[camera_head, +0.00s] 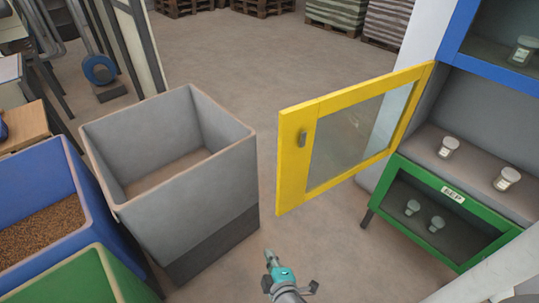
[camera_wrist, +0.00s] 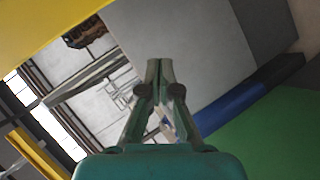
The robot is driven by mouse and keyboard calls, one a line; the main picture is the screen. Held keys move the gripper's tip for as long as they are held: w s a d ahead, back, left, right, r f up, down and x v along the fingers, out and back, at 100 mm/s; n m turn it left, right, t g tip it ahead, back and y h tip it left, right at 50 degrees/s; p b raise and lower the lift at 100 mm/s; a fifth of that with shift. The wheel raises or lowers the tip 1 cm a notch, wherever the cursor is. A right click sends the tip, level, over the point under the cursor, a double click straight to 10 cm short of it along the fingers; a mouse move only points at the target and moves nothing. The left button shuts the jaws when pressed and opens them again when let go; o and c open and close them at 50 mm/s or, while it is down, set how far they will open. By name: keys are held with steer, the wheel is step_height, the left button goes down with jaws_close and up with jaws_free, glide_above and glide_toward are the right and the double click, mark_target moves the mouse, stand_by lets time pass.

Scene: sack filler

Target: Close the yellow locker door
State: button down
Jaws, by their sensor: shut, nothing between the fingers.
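The yellow locker door (camera_head: 292,165) has a yellow frame, a window and a small grey handle (camera_head: 302,138). The open middle compartment (camera_head: 470,165) holds two white-lidded jars. My gripper (camera_head: 270,256) is at the bottom centre, below and slightly left of the door, apart from it. In the wrist view its fingers (camera_wrist: 160,66) are together and empty. A yellow surface (camera_wrist: 45,25) fills the wrist view's upper left; I cannot tell which part it is.
A grey bin (camera_head: 168,118) stands left of the door, with blue (camera_head: 30,200) and green (camera_head: 75,282) bins beyond it. A blue door (camera_head: 500,55) and a green door (camera_head: 385,205) sit above and below the open compartment. Floor is clear behind the door.

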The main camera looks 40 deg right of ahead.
steer(key=w+d+r+m+g+h, duration=0.15)
steer(key=w+d+r+h, duration=0.25)
steer(key=w+r+h, duration=0.55)
steer(key=w+a+r+m+g+h, duration=0.1)
steer(key=w+r+m+g, duration=0.25)
steer(key=r, duration=0.55)
steer(key=w+r+m+g+h, duration=0.2)
steer(key=w+r+g, duration=0.2)
steer(key=r, duration=0.5)
steer(key=s+d, duration=0.2)
steer(key=d, duration=0.6)
steer(key=shift+s+d, duration=0.3)
steer(key=shift+d, duration=0.05)
steer(key=shift+s, duration=0.15)
